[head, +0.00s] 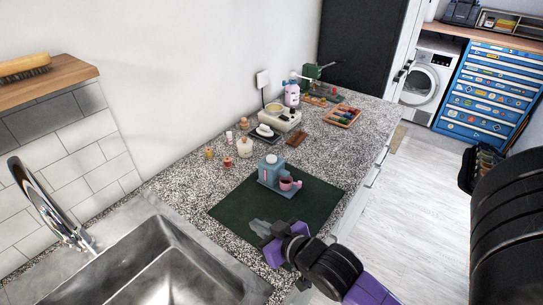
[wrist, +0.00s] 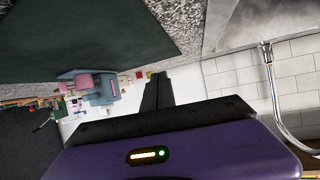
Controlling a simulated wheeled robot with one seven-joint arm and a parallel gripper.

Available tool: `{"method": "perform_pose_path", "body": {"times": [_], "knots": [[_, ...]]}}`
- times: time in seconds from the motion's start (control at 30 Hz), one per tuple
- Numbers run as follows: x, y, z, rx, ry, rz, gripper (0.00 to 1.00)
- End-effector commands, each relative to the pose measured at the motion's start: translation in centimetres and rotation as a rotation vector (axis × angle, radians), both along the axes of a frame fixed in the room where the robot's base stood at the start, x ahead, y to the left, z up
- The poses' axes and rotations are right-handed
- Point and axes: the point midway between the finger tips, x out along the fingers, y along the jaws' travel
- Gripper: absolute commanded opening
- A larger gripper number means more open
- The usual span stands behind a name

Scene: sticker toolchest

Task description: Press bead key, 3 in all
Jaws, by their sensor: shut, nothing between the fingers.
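I cannot make out which part is the bead key. The machine also shows left of the fingers in the wrist view (wrist: 103,97), which is turned over. My gripper (head: 259,228) is over the near part of the mat, in front of the machine and apart from it. Its dark fingers (wrist: 158,91) are shut together with nothing between them.
A cream appliance (head: 281,117), a white jar (head: 245,147) and small items stand behind the mat. The sink (head: 165,262) is at left. The mat around the machine is mostly clear.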

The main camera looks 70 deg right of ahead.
Motion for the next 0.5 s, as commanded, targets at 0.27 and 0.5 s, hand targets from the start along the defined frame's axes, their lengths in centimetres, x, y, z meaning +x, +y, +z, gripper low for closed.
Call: {"method": "perform_pose_path", "body": {"times": [0.27,0.5], "knots": [[4.2,-10.7,4.3,0.155,-0.001,-0.282,0.0],[5.5,-17.5,9.3,0.372,-0.028,-0.489,0.0]]}}
